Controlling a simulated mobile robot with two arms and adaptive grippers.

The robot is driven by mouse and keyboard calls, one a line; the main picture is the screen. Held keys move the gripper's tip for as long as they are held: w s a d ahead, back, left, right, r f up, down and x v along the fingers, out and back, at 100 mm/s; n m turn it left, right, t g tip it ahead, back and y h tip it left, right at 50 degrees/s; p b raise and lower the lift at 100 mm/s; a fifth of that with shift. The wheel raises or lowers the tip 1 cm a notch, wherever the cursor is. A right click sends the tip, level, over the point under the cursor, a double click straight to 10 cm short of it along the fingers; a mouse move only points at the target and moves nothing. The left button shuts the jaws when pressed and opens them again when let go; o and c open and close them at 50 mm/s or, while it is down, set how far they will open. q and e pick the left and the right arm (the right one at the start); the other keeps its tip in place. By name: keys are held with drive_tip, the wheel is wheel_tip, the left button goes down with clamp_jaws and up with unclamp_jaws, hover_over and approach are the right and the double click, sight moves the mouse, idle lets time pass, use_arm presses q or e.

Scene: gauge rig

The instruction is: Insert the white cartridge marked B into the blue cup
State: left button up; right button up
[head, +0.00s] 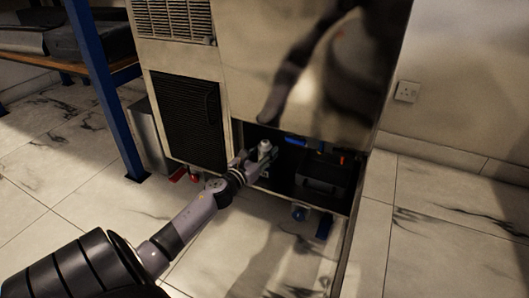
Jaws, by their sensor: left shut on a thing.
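My left gripper (260,161) reaches into the low dark opening at the bottom of the metal cabinet. It is shut on a small whitish cartridge (264,148), whose upper end shows above the fingers. No letter can be read on it at this size. A blue piece (296,141) lies to the right of the gripper, near the top of the opening. I cannot tell which of these, if either, is the blue cup. My right gripper is not in view.
The shiny cabinet panel (300,70) overhangs the opening. A dark box (322,175) stands inside on the right, with a small red part (342,159) by it. A blue post (108,90) stands at left. The marble floor in front is mostly clear.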

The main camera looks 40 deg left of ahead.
use_arm(q)
drive_tip(key=shift+f+b, duration=0.8)
drive_tip(key=shift+f, duration=0.05)
drive_tip(key=o, duration=1.4)
drive_tip(key=shift+o, duration=0.2)
drive_tip(key=shift+s, duration=0.1)
drive_tip(key=s+d, duration=0.2)
drive_tip(key=s, duration=0.9)
drive_tip(key=shift+s, duration=0.3)
drive_tip(key=shift+d+r, duration=0.1)
